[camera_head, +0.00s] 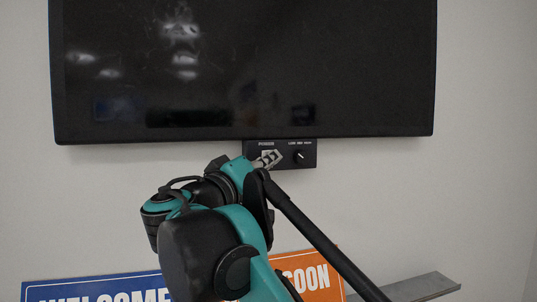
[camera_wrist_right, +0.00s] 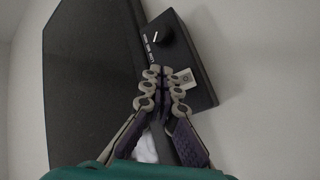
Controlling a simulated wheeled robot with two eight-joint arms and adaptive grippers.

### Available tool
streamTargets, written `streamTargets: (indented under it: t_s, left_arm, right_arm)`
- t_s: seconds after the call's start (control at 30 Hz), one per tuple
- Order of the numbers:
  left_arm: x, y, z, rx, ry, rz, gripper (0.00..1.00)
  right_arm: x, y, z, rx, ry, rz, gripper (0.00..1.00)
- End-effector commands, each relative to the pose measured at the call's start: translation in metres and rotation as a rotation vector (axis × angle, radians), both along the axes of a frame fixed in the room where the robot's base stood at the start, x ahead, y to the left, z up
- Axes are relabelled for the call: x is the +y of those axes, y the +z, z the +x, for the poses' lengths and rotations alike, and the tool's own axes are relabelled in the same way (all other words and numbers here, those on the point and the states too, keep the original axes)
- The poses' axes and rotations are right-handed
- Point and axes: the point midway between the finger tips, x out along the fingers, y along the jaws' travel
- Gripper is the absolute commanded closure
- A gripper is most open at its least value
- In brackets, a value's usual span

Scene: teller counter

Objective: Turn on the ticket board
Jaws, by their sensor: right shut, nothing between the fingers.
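The ticket board (camera_head: 250,70) is a large dark screen on the wall with only faint reflections on it. A small black control box (camera_head: 309,160) sits under its lower edge, with a power label and a round knob (camera_head: 300,155). My right gripper (camera_head: 270,158) is shut and empty in front of the box's left part, by the power label. In the right wrist view, its fingertips (camera_wrist_right: 162,74) are beside a pale switch plate (camera_wrist_right: 185,78) on the box, with the knob (camera_wrist_right: 162,36) beyond. The fingers partly hide the switch; I cannot tell whether they touch it.
A blue welcome sign (camera_head: 90,288) and an orange sign (camera_head: 318,275) stand below, partly behind my right arm. A grey ledge (camera_head: 425,287) is at the lower right. The wall right of the box is clear.

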Motion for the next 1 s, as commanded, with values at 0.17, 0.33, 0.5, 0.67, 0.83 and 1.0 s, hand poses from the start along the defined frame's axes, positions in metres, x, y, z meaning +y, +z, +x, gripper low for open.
streamTargets:
  t_s: [0.17,0.33,0.5,0.67,0.83,1.0]
  left_arm:
    - [0.0000,0.0000,0.0000,0.000,0.000,0.000,0.45]
    - [0.0000,0.0000,0.0000,0.000,0.000,0.000,0.45]
    - [0.0000,0.0000,0.0000,0.000,0.000,0.000,0.45]
    - [0.0000,0.0004,0.0000,0.000,0.000,0.000,0.45]
    - [0.0000,0.0054,0.0000,0.000,0.000,0.000,0.45]
    - [0.0000,0.0085,0.0001,0.000,0.000,0.000,0.45]
  right_arm:
    - [0.0000,0.0000,0.0000,0.000,0.000,0.000,1.00]
    - [-0.0001,0.0001,0.0000,0.000,0.000,0.000,1.00]
    - [-0.0001,0.0001,0.0000,0.000,0.000,0.000,1.00]
    - [0.0001,0.0003,0.0002,0.000,0.000,0.000,1.00]
    - [0.0013,0.0022,0.0045,0.000,0.000,0.000,1.00]
    - [0.0027,0.0022,0.0086,0.000,0.000,0.000,1.00]
